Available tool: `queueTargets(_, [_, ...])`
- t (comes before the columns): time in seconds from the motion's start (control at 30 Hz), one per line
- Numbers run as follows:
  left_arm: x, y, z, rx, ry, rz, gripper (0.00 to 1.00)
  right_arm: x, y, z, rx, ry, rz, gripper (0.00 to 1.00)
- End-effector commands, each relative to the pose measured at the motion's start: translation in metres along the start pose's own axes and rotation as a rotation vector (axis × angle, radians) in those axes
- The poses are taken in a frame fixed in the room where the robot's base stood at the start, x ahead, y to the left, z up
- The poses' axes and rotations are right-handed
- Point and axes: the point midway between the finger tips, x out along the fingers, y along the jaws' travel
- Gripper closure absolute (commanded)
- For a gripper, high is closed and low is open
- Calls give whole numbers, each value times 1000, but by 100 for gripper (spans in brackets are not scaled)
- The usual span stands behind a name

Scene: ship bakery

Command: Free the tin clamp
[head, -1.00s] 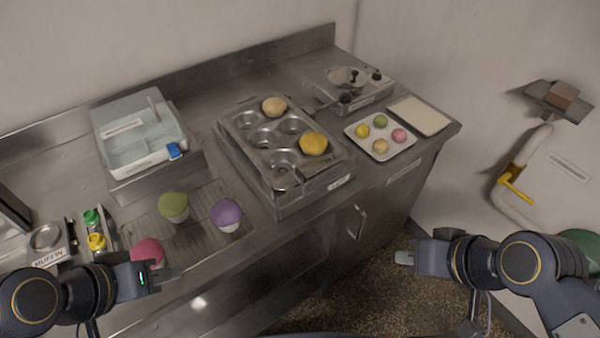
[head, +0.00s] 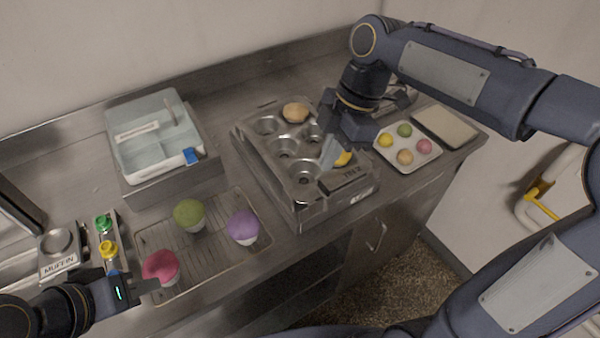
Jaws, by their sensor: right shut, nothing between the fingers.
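The metal muffin tin (head: 283,143) sits in a steel frame (head: 300,212) on the counter, with a tan muffin (head: 296,112) in a back cup. A yellow muffin (head: 343,159) is mostly hidden behind my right gripper. A dark plate with a white label (head: 350,179) lies at the tin's front right; I cannot make out the clamp clearly. My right gripper (head: 328,154) is shut and empty, pointing down over the tin's right part; contact cannot be told. My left gripper (head: 148,286) is low at the left, by the pink muffin (head: 160,267); its jaw opening is unclear.
A wire rack (head: 205,240) holds the pink, green (head: 189,214) and purple (head: 242,226) muffins. A pale blue bin (head: 150,170) stands behind it. A small tray (head: 388,160) of coloured buns and a pale board (head: 445,127) lie at the right. Button panel (head: 108,238) at left.

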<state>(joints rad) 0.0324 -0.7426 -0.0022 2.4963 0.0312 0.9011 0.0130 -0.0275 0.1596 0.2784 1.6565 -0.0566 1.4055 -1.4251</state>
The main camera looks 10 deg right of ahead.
Motion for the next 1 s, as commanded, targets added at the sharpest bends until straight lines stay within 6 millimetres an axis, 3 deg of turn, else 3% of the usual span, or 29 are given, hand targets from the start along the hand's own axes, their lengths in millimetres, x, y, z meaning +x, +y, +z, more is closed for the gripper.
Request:
queueTargets(0.2, [0,0,0,0,0,0,72,4,15,-8,-158,12,-45,100])
queueTargets(0.63, [0,0,0,0,0,0,72,9,15,-8,-161,13,-47,100])
queueTargets(0.77, [0,0,0,0,0,0,72,26,13,-8,-161,13,-50,100])
queueTargets(1.0, [-3,1,-2,0,0,0,72,77,11,-9,-160,13,-51,100])
